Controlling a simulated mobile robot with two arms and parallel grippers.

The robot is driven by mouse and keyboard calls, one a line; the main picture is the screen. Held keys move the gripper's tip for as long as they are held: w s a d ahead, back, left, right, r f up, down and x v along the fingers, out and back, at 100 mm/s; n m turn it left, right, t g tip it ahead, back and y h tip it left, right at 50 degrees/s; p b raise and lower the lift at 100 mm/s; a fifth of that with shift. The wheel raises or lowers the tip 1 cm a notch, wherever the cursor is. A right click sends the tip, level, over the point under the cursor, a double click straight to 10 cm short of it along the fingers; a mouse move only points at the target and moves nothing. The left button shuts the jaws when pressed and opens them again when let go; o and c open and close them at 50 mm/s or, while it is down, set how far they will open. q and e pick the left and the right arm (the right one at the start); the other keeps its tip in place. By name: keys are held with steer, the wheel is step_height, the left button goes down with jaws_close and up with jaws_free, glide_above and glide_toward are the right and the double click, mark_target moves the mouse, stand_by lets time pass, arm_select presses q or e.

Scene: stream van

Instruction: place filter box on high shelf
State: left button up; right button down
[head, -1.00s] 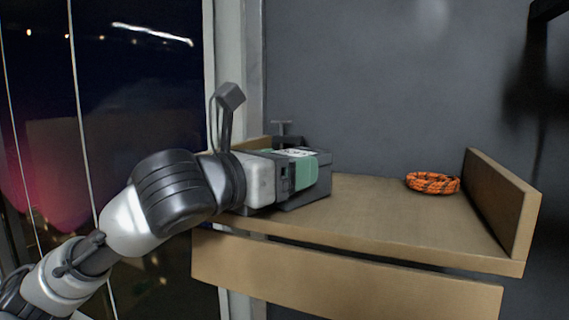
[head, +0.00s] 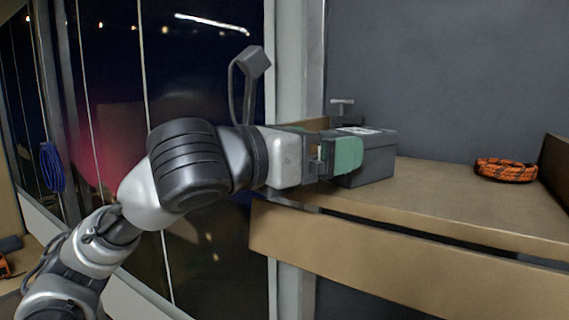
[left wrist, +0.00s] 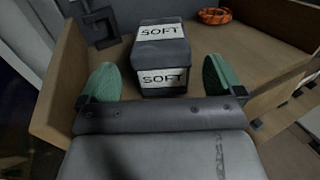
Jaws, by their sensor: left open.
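The filter box (head: 375,163) is a dark grey box with white labels. It rests on the wooden high shelf (head: 440,198), near its left end. In the left wrist view the box (left wrist: 160,52) sits upright and shows the word SOFT on its top and near face. My left gripper (head: 338,156) is open. Its two green fingertips stand on either side of the box's near end in the left wrist view (left wrist: 160,82), with a gap on each side. In the head view the gripper hides the box's left part. My right gripper is not in view.
An orange rope coil (head: 505,170) lies on the shelf to the right. A dark fixture (head: 342,108) stands behind the box. A wooden board (head: 380,258) runs below the shelf front. A blue cable coil (head: 52,166) hangs far left. The middle of the shelf is clear.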

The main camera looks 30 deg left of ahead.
arm_select(q)
steer(key=b+v, duration=0.1)
steer(key=v, duration=0.5)
steer(key=shift+s, duration=0.25)
steer(key=shift+a, duration=0.1)
